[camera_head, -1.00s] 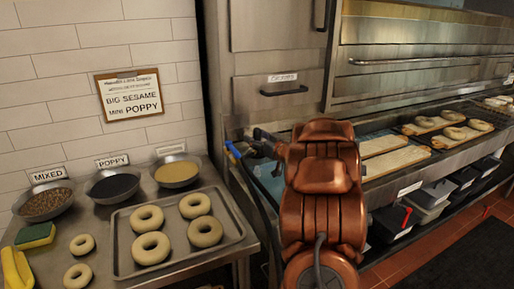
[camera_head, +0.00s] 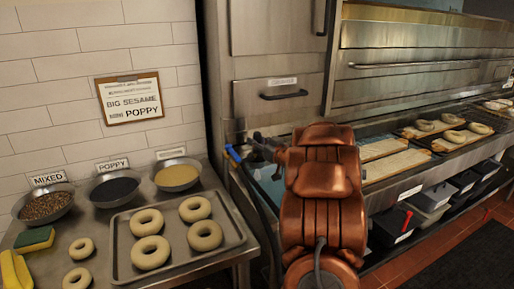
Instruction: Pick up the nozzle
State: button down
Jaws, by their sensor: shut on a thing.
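A blue-tipped nozzle (camera_head: 233,153) on a dark hose shows just left of my arm, over the gap between the steel table and the oven line. My gripper (camera_head: 262,150) reaches left from behind my copper arm and is shut on the nozzle. The dark hose hangs down from it between the table and the cabinet. My arm hides part of the gripper, and the fingers are small and dark.
On the table at left are a tray of bagels (camera_head: 120,262), two loose small bagels, three topping bowls (camera_head: 177,173) and a sponge (camera_head: 34,239). A steel cabinet (camera_head: 270,60) stands behind. Boards with bagels (camera_head: 450,137) lie at right, with black bins (camera_head: 432,192) below.

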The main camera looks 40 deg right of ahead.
notch_tip(320, 180, up, 10)
jog(key=shift+f, duration=0.2)
jog(key=shift+r+p, duration=1.3)
jog(key=shift+f, duration=0.1)
